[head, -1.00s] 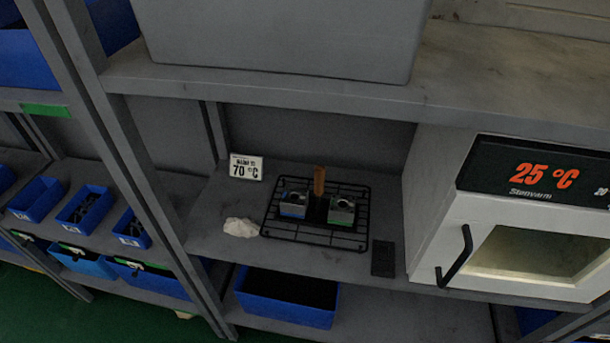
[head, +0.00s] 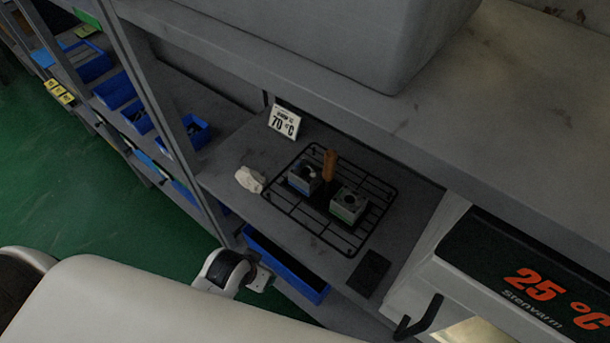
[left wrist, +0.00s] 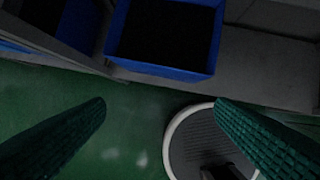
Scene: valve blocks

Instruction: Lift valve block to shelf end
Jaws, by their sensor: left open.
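Two small grey metal valve blocks stand on a black wire rack (head: 318,241) on the middle shelf. One valve block (head: 304,178) has a blue band and the other valve block (head: 347,206) has a green band; each has a round hole on top. An upright wooden handle (head: 329,165) rises between them. My left gripper (left wrist: 160,104) is open and empty in the left wrist view, its two fingers apart above the green floor, away from the blocks. In the head view my left arm crosses the bottom left. My right gripper is out of view.
A 70 °C sign (head: 284,121), a white crumpled cloth (head: 249,180) and a dark flat pad (head: 369,273) lie around the rack. A white oven reading 25 °C (head: 470,262) stands at right. The upper shelf (head: 480,110) hangs over the rack and bears a grey bin (head: 330,35). A blue bin (left wrist: 165,72) sits below.

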